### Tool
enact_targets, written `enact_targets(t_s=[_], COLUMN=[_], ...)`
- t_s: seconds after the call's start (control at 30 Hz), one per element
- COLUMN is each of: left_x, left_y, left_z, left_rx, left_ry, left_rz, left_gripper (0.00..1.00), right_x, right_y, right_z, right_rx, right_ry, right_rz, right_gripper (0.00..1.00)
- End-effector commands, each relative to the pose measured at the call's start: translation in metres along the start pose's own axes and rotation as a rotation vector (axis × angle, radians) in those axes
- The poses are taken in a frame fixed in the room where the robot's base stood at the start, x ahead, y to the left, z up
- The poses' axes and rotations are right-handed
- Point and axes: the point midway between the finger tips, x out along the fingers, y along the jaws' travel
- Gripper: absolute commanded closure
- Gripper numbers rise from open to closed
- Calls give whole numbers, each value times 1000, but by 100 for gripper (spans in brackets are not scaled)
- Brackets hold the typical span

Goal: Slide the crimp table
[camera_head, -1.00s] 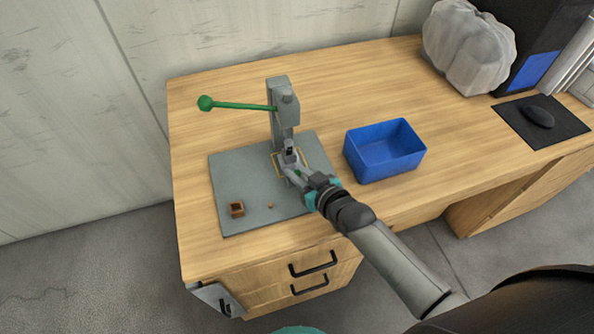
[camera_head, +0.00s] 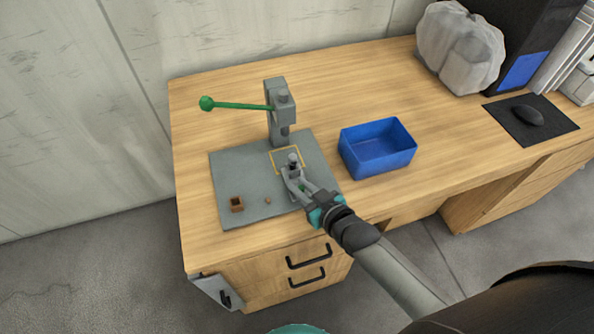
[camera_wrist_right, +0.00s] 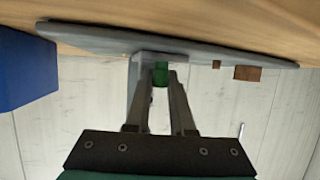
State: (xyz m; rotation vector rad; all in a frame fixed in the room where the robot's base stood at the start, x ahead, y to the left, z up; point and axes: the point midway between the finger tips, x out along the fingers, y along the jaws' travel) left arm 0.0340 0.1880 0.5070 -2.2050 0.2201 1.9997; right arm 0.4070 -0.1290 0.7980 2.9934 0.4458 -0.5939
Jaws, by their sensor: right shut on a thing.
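The crimp press (camera_head: 281,118) stands upright at the back of a grey mat (camera_head: 240,170), its green lever (camera_head: 240,106) reaching left to a round knob. The crimp table (camera_head: 293,168) is a small grey piece with a post on top, in front of the press. It sits at the front of a yellow square outline (camera_head: 286,149), most of which shows bare. My right gripper (camera_head: 299,186) is shut on its green grip, which shows between the fingers in the right wrist view (camera_wrist_right: 160,70). The fingers partly hide the table. My left gripper is not in view.
A small brown open box (camera_head: 236,204) and a tiny brown piece (camera_head: 267,200) lie on the mat's front left. A blue bin (camera_head: 377,150) stands right of the mat. A mouse pad (camera_head: 530,118) and a grey bag (camera_head: 460,48) are farther right.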

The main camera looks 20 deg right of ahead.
Motion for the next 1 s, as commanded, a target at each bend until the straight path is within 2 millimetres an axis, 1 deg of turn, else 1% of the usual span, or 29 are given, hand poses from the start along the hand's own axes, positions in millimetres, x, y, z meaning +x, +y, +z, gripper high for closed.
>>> enact_targets(t_s=[0.03,0.1,0.2,0.4,0.53,0.57,0.7,0.8,1.0], left_x=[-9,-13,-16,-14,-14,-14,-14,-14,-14], left_y=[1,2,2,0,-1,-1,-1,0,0], left_z=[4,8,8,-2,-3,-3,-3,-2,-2], left_rx=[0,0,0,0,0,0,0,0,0], left_ry=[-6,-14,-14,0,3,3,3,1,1], left_rz=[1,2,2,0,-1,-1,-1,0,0], left_gripper=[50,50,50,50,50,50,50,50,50], right_x=[-10,-17,-23,-25,-25,-25,-25,-24,-24], right_y=[-2,-4,-6,-7,-7,-7,-7,-7,-7], right_z=[1,4,7,10,10,10,10,9,9], right_rx=[0,0,-1,-2,-1,-1,-1,-1,-1], right_ry=[-4,-2,0,1,0,-1,0,1,2], right_rz=[0,0,0,0,-1,-1,-1,0,0], right_gripper=[100,100,100,100,100,75,59,48,48])
